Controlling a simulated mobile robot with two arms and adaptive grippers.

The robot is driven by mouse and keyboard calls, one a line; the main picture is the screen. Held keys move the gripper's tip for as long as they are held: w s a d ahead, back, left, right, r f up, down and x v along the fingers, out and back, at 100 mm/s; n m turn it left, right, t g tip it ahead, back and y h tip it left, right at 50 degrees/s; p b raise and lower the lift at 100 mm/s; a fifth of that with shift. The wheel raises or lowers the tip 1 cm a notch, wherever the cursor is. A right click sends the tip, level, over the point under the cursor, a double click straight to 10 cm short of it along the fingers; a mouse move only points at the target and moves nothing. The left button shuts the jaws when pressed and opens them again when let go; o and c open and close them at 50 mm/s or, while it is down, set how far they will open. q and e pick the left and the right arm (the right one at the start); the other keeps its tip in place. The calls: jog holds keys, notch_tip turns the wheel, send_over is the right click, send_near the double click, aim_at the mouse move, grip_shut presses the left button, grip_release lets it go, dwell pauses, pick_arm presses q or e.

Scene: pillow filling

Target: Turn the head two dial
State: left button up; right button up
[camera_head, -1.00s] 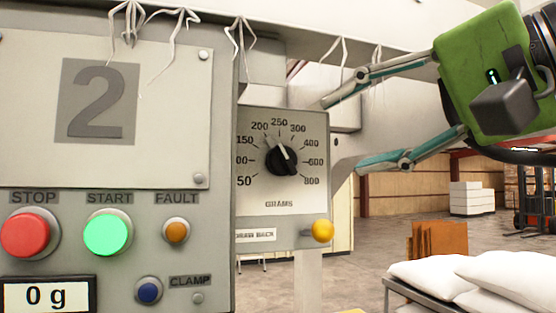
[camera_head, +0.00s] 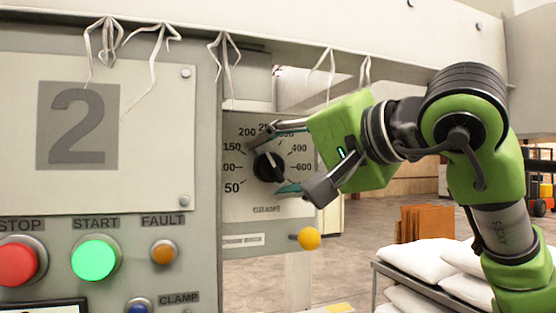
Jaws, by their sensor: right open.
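The head two dial is a black knob (camera_head: 268,167) on a grey panel marked in grams (camera_head: 240,205), to the right of the large "2" plate (camera_head: 77,125). Its white pointer line leans up and left, toward the 200 side of the scale. My right gripper (camera_head: 264,163) comes in from the right with its fingers spread, one above and one below the knob. Whether the fingertips touch the knob I cannot tell. The upper finger hides part of the scale around 250 and 300. My left gripper is not in view.
A red stop button (camera_head: 16,262), a lit green start button (camera_head: 96,258) and an orange fault light (camera_head: 163,252) sit on the left cabinet. A yellow knob (camera_head: 309,238) juts out below the dial. White pillows (camera_head: 418,262) lie on a rack at the lower right.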

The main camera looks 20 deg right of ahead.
jog(key=shift+w, duration=0.1)
jog(key=c, duration=1.1)
jog(key=shift+f, duration=0.1)
jog(key=shift+f+m+b, duration=0.25)
jog(key=shift+m+b, duration=0.35)
jog(key=shift+b, duration=0.55)
jog(key=m+t+b, duration=0.1)
jog(key=m+b, duration=0.1)
jog(key=b, duration=0.1)
jog(key=m+t+y+b, duration=0.1)
jog(key=m+b, duration=0.2)
jog(key=m+t+b, duration=0.1)
jog(key=m+b, duration=0.1)
jog(key=b, duration=0.2)
jog(key=shift+a+f+m+y, duration=0.1)
jog(key=shift+f+m+y, duration=0.2)
jog(key=shift+m, duration=0.1)
jog(key=shift+r+m+t+b, duration=0.2)
jog(key=shift+m+t+b, duration=0.4)
jog(key=shift+m+b, duration=0.5)
